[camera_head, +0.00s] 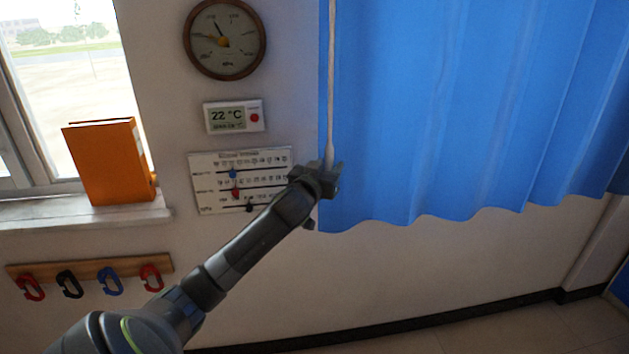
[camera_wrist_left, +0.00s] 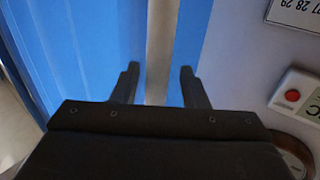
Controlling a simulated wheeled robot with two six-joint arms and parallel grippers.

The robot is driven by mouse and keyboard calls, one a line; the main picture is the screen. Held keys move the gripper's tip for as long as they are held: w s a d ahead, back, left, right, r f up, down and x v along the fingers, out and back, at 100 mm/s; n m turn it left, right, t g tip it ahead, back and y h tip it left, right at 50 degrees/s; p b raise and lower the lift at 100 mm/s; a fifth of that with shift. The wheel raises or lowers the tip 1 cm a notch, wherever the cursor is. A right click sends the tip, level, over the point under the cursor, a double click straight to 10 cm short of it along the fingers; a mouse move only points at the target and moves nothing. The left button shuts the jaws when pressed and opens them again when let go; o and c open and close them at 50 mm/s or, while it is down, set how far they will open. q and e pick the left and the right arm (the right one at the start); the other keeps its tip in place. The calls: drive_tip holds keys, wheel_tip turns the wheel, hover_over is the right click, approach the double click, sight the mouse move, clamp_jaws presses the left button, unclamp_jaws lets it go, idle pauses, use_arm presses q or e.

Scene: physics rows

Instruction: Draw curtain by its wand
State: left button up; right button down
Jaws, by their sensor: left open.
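The blue curtain (camera_head: 450,110) hangs on the right side of the head view and fills the left of the left wrist view (camera_wrist_left: 75,60). Its pale wand (camera_head: 331,80) hangs straight down along the curtain's left edge. My left gripper (camera_head: 331,170) is at the lower part of the wand. In the left wrist view the wand (camera_wrist_left: 160,50) runs between the two spread fingers (camera_wrist_left: 157,85), with gaps on both sides. The wand's lower end is hidden by the gripper. My right gripper is not in view.
A round dial (camera_head: 224,40), a thermostat (camera_head: 234,116) and a chart board (camera_head: 238,165) are on the wall left of the curtain. An orange book (camera_head: 108,162) stands on the windowsill (camera_head: 85,212). A rail with several hooks (camera_head: 90,268) is below.

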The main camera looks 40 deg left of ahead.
use_arm(q)
drive_tip(key=b+v, duration=0.3)
drive_tip(key=v, duration=1.4)
drive_tip(key=shift+s, duration=0.2)
drive_tip(key=shift+a, duration=0.2)
